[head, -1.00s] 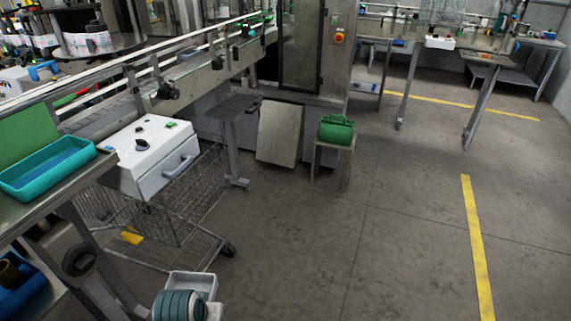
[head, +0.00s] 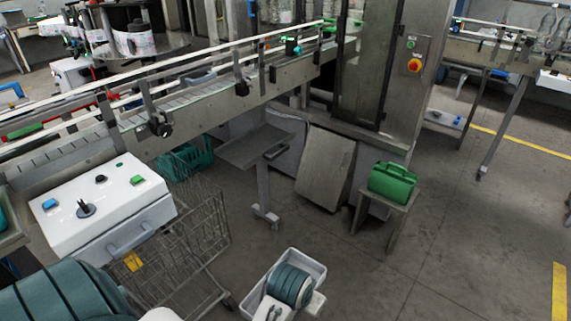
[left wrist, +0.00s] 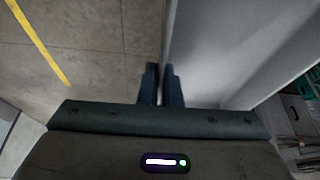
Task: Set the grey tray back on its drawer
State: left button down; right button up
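A light grey tray (head: 304,260) is held low in front of me at the bottom of the head view. In the left wrist view my left gripper (left wrist: 161,72) is closed around a thin upright wall of the tray (left wrist: 215,45), whose pale grey surface spreads to the right. A white box (head: 105,200) with knobs on top and a handle on its front stands at the left; I cannot tell whether that front is a drawer. My right gripper is not in view.
A wire cart (head: 200,230) stands beside the white box. A conveyor (head: 200,105) crosses behind it. A grey stand (head: 250,150), a leaning grey panel (head: 325,168) and a green can (head: 392,182) on a small stool (head: 398,213) are ahead. Floor at the right is clear.

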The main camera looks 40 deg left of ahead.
aim_at(252, 146)
jog(key=i+l+u, duration=0.1)
jog(key=i+u, duration=0.3)
jog(key=i, duration=0.15)
jog(key=i+l+u, duration=0.35)
jog(key=i, duration=0.15)
jog(key=i+l+u, duration=0.4)
jog(key=i+j, duration=0.1)
